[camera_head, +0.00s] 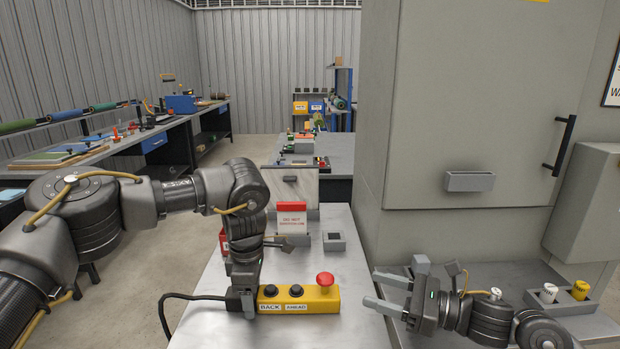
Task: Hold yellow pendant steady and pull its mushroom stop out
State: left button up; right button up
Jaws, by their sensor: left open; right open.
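The yellow pendant (318,297) lies on the metal table. It has two dark buttons over labels reading BACK and AHEAD, and a black cable leaves its left end. Its red mushroom stop (325,279) stands up at the right end. My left gripper (248,304) points down at the pendant's left end, with its fingers open around or beside that end; the far finger is hidden. My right gripper (386,291) is open and empty, right of the pendant, its fingers pointing left towards the mushroom stop and apart from it.
Behind the pendant stand a red and white sign (291,217) and a small grey square holder (334,241). A large grey cabinet (470,110) rises at the right. A tray with white and yellow items (580,290) sits at the far right.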

pick_arm(q)
notch_tip(320, 180, up, 12)
dwell(0.4)
jog(key=shift+d+f, duration=0.1)
jog(key=shift+f, duration=0.05)
